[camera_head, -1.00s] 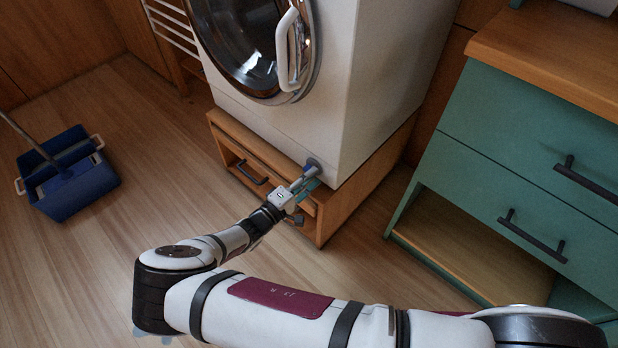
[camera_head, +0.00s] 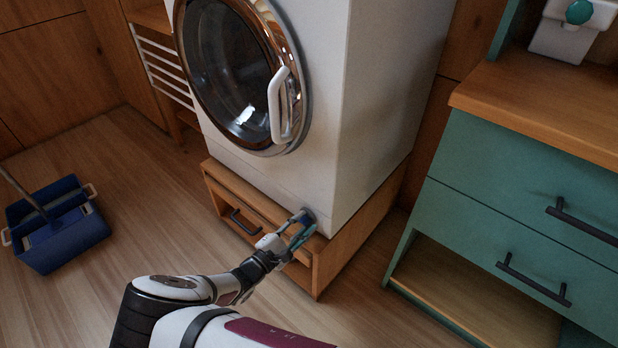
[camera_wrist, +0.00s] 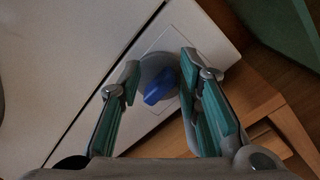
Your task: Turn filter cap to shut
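The filter cap (camera_wrist: 160,88) is a blue grip bar on a round grey base, low on the front of the white washing machine (camera_head: 375,120). In the wrist view the bar lies slanted, its upper end toward the right. My gripper (camera_wrist: 160,68) is open, with one teal-lined finger on each side of the cap and a visible gap to the blue bar. In the head view my gripper (camera_head: 300,226) is at the machine's lower front corner, and its fingers mostly hide the cap there.
The machine stands on a wooden plinth (camera_head: 330,262) with a dark-handled drawer (camera_head: 240,220). A green cabinet (camera_head: 510,190) stands to the right. A blue mop bucket (camera_head: 62,235) is on the floor at left. The floor between bucket and plinth is clear.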

